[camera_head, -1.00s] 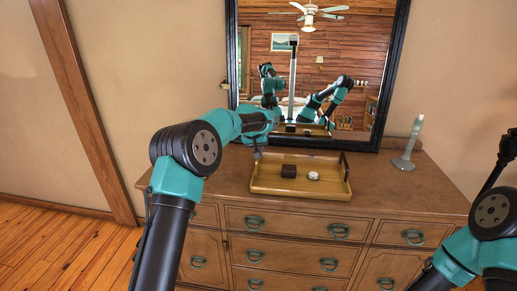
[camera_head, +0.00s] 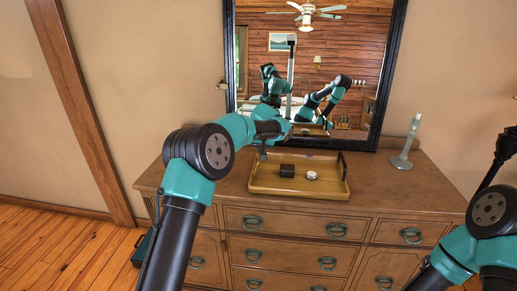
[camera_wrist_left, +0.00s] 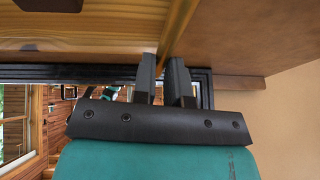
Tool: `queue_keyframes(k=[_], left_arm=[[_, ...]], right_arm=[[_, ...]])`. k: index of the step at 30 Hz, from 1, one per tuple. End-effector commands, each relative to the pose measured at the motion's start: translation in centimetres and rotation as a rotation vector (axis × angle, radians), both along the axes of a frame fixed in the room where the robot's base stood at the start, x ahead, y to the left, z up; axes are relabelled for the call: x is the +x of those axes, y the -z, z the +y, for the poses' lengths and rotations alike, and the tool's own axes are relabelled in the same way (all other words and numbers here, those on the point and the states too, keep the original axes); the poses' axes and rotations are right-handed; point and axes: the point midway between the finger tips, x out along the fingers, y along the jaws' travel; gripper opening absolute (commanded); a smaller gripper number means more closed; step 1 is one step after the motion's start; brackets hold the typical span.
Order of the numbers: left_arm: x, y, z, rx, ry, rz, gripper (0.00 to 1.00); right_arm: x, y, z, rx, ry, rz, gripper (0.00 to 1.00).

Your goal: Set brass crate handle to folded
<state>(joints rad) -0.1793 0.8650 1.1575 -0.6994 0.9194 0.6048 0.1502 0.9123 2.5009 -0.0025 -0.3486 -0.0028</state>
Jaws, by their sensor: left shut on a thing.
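The brass-coloured crate (camera_head: 295,190) is a shallow, open tray on top of the dresser. Its right handle (camera_head: 346,173) is dark and stands upright at the right end. My left gripper (camera_head: 263,154) is at the crate's left end, pointing down, shut on what seems to be the left handle; the wrist hides most of that handle. In the left wrist view, the gripper's fingers (camera_wrist_left: 164,72) are close together beside the crate's wall (camera_wrist_left: 176,28), with a small gap between them. My right arm shows at the right edge; its gripper is out of view.
A dark box (camera_head: 287,170) and a small round pale item (camera_head: 311,175) lie in the crate. A grey-green candlestick (camera_head: 405,150) stands at the right of the dresser (camera_head: 410,195). A black-framed mirror (camera_head: 385,85) rises behind. The dresser top right of the crate is clear.

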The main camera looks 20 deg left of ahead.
Motion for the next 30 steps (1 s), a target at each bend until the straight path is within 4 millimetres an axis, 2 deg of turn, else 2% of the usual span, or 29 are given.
queue_keyframes(k=[4,15,30], left_arm=[[0.1,0.4,-1.1,0.112,0.004,0.017,0.0],[0.3,1.1,-2.4,0.317,0.0,0.044,0.0],[0.3,1.3,-2.5,0.351,-0.001,0.05,0.0]], right_arm=[[0.0,0.0,0.0,0.0,0.0,0.0,0.43],[0.0,0.0,0.0,0.0,0.0,0.0,0.43],[0.0,0.0,0.0,0.0,0.0,0.0,0.43]])
